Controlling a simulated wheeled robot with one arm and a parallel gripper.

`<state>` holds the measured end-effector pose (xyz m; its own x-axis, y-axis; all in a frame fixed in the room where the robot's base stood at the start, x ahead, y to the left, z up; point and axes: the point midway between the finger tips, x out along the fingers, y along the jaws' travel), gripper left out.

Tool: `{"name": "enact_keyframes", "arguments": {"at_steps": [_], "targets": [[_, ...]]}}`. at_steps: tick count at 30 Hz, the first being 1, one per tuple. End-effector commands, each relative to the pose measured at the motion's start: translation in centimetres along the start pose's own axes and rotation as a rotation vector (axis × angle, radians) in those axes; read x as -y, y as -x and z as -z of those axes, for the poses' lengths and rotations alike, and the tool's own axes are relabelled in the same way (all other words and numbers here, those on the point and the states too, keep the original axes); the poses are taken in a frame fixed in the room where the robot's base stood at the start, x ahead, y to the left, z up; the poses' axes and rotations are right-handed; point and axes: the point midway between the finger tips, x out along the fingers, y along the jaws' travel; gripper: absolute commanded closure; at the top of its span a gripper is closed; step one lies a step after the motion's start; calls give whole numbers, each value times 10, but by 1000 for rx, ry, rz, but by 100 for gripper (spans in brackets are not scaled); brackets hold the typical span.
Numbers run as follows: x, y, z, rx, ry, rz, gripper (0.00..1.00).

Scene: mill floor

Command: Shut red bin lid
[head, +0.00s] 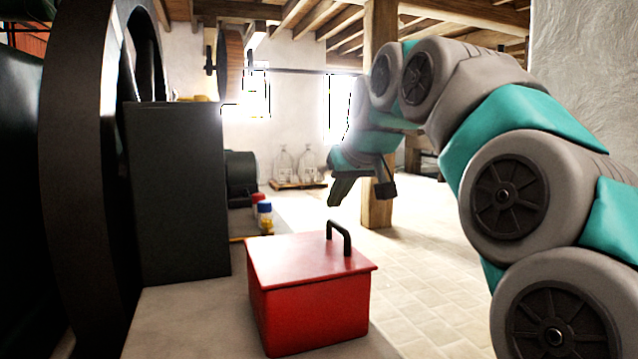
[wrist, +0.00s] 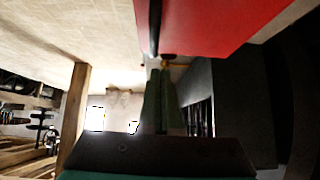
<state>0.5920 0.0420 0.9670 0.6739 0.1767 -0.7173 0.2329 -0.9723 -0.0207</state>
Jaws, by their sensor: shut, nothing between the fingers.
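The red bin (head: 310,312) stands on the pale floor or ledge in the lower middle of the head view. Its red lid (head: 290,258) lies flat over the top, with no gap visible along the edges I see. A dark handle (head: 341,238) stands upright on the lid. In the wrist view the red lid (wrist: 215,22) fills the top, with the dark handle (wrist: 155,28) at its left. My gripper (head: 333,203) is shut and empty, pointing down, just above the handle in the picture; its fingers also show in the wrist view (wrist: 160,74). I cannot tell whether it touches the handle.
A tall dark cabinet (head: 178,190) and a large dark wheel (head: 75,170) stand to the left. Small red and blue containers (head: 264,210) are behind the bin. A wooden post (head: 378,205) rises behind my arm. Glass jugs (head: 308,163) stand at the back wall. Tiled floor at right is clear.

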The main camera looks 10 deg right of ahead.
Motion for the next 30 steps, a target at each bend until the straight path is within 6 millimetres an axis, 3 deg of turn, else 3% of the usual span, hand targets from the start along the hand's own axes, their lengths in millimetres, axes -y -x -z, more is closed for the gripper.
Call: {"name": "enact_keyframes", "arguments": {"at_steps": [10, 30], "targets": [[-17, -22, -20, 1, -116, 119, 100], [-20, -27, -26, 5, -143, 149, 100]]}}
